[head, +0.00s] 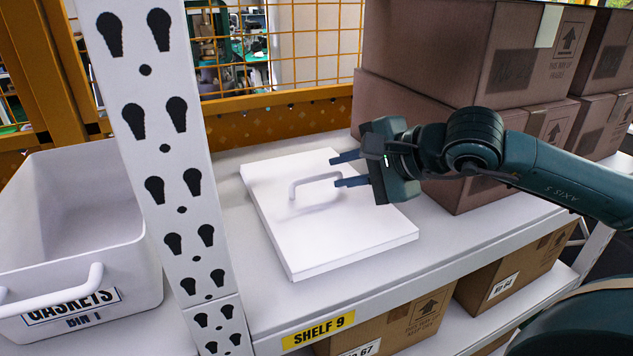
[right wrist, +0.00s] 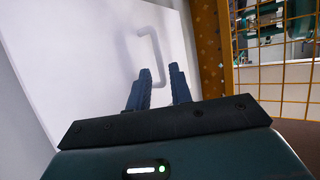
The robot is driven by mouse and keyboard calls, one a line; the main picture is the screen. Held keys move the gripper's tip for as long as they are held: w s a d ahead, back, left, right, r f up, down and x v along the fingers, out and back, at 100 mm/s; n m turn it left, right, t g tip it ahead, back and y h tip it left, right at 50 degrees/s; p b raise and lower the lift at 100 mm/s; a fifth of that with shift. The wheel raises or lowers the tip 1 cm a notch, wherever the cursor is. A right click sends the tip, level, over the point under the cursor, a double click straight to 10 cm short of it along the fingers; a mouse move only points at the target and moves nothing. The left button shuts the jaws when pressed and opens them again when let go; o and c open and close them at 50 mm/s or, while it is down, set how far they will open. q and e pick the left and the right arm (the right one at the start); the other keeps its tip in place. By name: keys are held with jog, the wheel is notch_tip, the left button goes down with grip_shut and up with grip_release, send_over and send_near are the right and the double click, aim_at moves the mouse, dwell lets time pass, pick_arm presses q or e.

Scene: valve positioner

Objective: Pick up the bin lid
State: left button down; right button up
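The bin lid (head: 345,240) is a flat white panel with a raised white bar handle (head: 315,180), lying on the shelf. My right gripper (head: 335,169) is open, its two fingers pointing left at the right end of the handle. In the right wrist view, the fingers (right wrist: 158,82) are apart, and the handle (right wrist: 152,55) reaches down to the gap between their tips. I cannot tell whether the fingers touch it. The lid (right wrist: 95,60) fills the left of that view. My left gripper is not in view.
A white bin labelled GASKETS (head: 70,230) stands left of a perforated white upright (head: 165,150). Brown cartons (head: 460,60) are stacked right of the lid, close to my right arm. A yellow mesh fence (head: 310,40) is behind. More cartons (head: 400,325) stand on the shelf below.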

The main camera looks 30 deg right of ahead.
aim_at(319, 177)
jog(key=shift+p+x, duration=0.85)
jog(key=shift+x, duration=2.05)
jog(key=shift+s, duration=0.1)
grip_shut()
